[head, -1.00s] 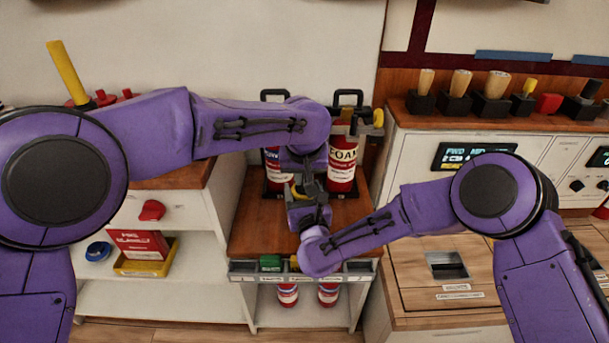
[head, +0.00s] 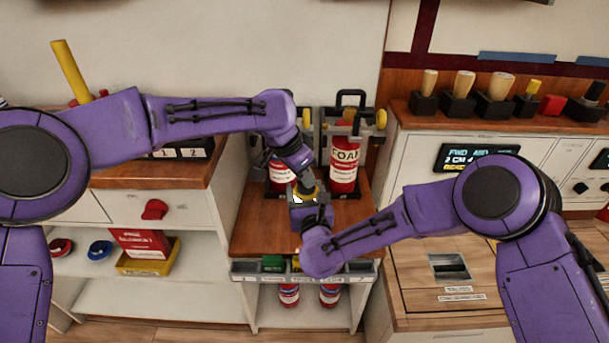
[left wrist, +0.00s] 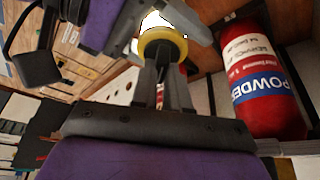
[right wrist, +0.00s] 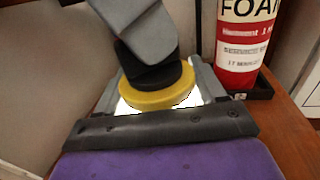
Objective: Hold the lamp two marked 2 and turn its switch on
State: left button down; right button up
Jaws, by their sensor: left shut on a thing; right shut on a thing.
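The lamp (head: 308,189) has a yellow ring, a black knob-like switch and a bright white part. It is held in the air above the middle wooden counter, between my two grippers. My right gripper (head: 304,203) is shut on the lamp body; in the right wrist view the yellow ring (right wrist: 158,97) sits between its fingers, with bright white beneath. My left gripper (head: 299,178) comes from above, shut on the black switch (right wrist: 148,72). The left wrist view shows the yellow ring (left wrist: 163,38) beyond its fingertips. No number can be read on the lamp.
Foam (head: 344,160) and powder (left wrist: 262,85) extinguishers stand at the back of the counter (head: 262,217), close behind the grippers. A labelled rail (head: 345,268) runs along its front. The left cabinet has a base marked 1 and 2 (head: 180,152). Several handles stand at right.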

pick_arm(q)
jog(key=shift+m+g, duration=0.4)
jog(key=shift+m, duration=0.9)
jog(key=shift+w+a+h, duration=0.1)
jog(key=shift+h, duration=0.2)
jog(key=c, duration=1.1)
grip_release()
jog(key=v, duration=1.2)
pick_arm(e)
jog(key=o, duration=1.5)
